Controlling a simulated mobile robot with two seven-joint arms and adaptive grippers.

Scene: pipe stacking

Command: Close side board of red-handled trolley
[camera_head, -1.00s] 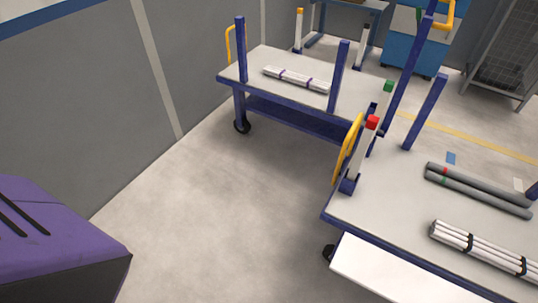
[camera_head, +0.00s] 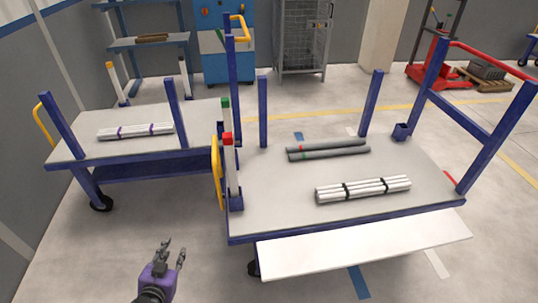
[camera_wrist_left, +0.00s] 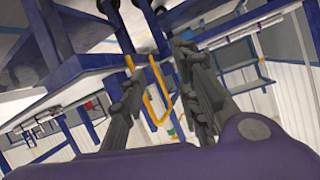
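The red-handled trolley stands at the right in the head view, with its red handle (camera_head: 490,58) at the far right end. Its side board (camera_head: 365,243) is a long white panel, folded outward along the near edge of the grey deck (camera_head: 270,215) and sloping slightly down. My left gripper (camera_head: 172,250) is open and empty, left of the trolley's near left corner and apart from the board. In the left wrist view its dark fingers (camera_wrist_left: 165,90) are spread, with a yellow handle behind them. My right gripper is not in view.
White pipes (camera_head: 363,189) and grey pipes (camera_head: 328,149) lie on the deck. A second trolley (camera_head: 75,148) with a yellow handle stands at the left. Blue posts rise from both trolleys. The floor in front of the left trolley is clear.

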